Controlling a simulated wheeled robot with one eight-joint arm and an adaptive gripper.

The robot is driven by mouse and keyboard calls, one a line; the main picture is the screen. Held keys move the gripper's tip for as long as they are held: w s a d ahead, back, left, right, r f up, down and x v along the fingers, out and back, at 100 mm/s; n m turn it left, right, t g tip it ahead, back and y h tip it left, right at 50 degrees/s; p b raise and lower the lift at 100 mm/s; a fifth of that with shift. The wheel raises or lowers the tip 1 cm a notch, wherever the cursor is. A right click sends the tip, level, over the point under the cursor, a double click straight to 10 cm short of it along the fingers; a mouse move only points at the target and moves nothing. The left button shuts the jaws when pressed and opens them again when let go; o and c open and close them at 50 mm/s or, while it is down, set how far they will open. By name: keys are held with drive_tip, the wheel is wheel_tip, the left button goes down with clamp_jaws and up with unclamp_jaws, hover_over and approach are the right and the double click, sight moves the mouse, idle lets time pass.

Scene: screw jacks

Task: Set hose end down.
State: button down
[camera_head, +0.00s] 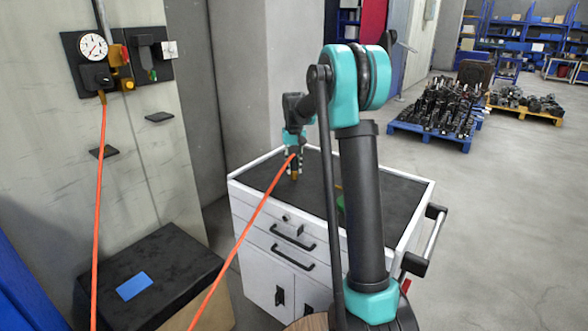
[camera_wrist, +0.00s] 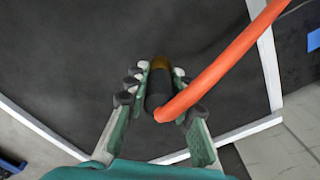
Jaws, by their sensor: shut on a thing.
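My gripper (camera_head: 294,160) is over the left part of the cabinet's dark top (camera_head: 395,195). It is shut on the hose end (camera_wrist: 158,86), a dark cylinder with a brass-coloured tip. In the wrist view, my gripper (camera_wrist: 158,78) has a finger on each side of the dark cylinder. The orange hose (camera_wrist: 225,62) runs from the hose end off the top right of the wrist view. In the head view the brass tip (camera_head: 295,176) points down close to the top. I cannot tell whether it touches.
A white drawer cabinet (camera_head: 262,222) with a raised rim bears the top, and most of it is clear. A small green thing (camera_head: 340,203) shows partly behind my arm. A gauge (camera_head: 93,46) is on the left wall, above a black box (camera_head: 185,262) with a blue sheet.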

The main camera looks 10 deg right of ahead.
drive_tip(key=shift+f, duration=0.35)
drive_tip(key=shift+f, duration=0.15)
drive_tip(key=c, duration=1.3)
unclamp_jaws()
wheel_tip(320, 180, up, 12)
drive_tip(key=shift+r, duration=0.2)
